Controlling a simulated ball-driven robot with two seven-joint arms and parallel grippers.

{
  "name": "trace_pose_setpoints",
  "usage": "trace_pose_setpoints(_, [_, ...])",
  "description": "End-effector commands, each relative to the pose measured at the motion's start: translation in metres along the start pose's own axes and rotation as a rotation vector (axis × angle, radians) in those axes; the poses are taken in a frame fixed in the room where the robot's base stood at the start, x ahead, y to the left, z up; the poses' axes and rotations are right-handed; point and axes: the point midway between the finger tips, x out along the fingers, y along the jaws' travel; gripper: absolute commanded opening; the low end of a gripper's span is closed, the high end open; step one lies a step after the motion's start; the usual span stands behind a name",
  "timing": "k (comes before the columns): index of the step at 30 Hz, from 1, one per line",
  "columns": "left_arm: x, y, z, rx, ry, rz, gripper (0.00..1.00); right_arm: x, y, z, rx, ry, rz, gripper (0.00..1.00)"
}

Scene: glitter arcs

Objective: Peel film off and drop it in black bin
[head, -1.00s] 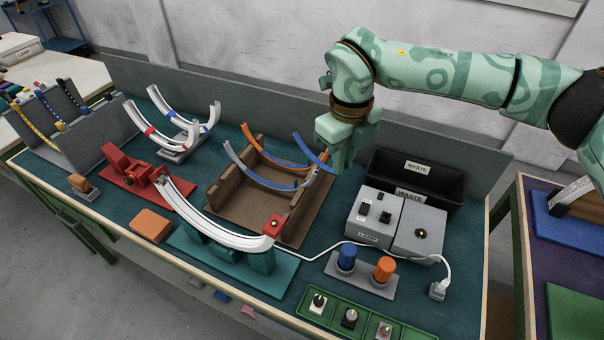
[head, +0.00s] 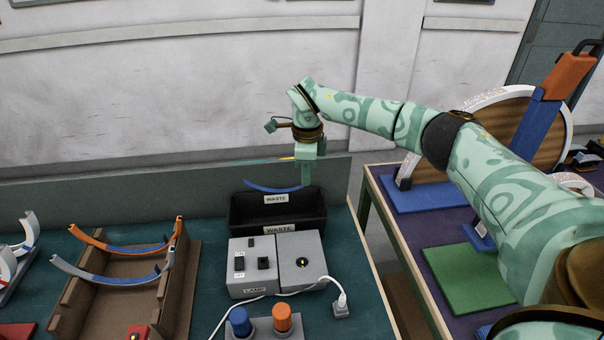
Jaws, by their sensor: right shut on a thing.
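My right gripper (head: 306,181) is shut on a curved blue film strip (head: 268,187). The strip reaches out to the left of the fingers, above the back part of the black waste bin (head: 308,217). The bin has white WASTE labels and stands against the back panel. The fingertips are over the bin's right back side; I cannot tell their exact height above it. Two arcs stand in a brown cardboard rack (head: 180,300): an orange arc with a blue part (head: 105,247) and a pale grey arc with a blue part (head: 88,275). My left gripper is out of view.
A grey lamp box (head: 250,275) with switches stands in front of the bin, with a white cable (head: 255,302). Blue (head: 240,321) and orange (head: 282,317) knobs are nearer. A purple table with a green mat (head: 465,278) and a large wheel stand is at right.

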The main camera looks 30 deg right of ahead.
Motion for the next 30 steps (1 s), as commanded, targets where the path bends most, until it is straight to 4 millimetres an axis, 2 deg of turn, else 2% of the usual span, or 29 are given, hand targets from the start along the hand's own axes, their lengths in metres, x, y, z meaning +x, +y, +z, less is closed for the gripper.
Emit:
trace_pose_setpoints(1, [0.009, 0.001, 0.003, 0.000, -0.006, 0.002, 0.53, 0.011, 0.000, 0.000, 0.000, 0.002, 0.003, 0.00])
trace_pose_setpoints(6, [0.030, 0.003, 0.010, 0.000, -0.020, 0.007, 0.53, 0.038, 0.000, 0.000, 0.001, 0.003, 0.005, 0.00])
trace_pose_setpoints(18, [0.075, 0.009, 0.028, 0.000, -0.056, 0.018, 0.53, 0.095, 0.001, 0.000, 0.002, 0.004, 0.005, 0.00])
trace_pose_setpoints(24, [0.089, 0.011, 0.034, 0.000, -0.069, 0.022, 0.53, 0.114, 0.001, 0.000, 0.002, 0.003, 0.004, 0.00])
trace_pose_setpoints(30, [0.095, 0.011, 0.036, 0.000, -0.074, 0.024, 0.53, 0.120, 0.001, 0.000, 0.002, 0.002, 0.002, 0.00])
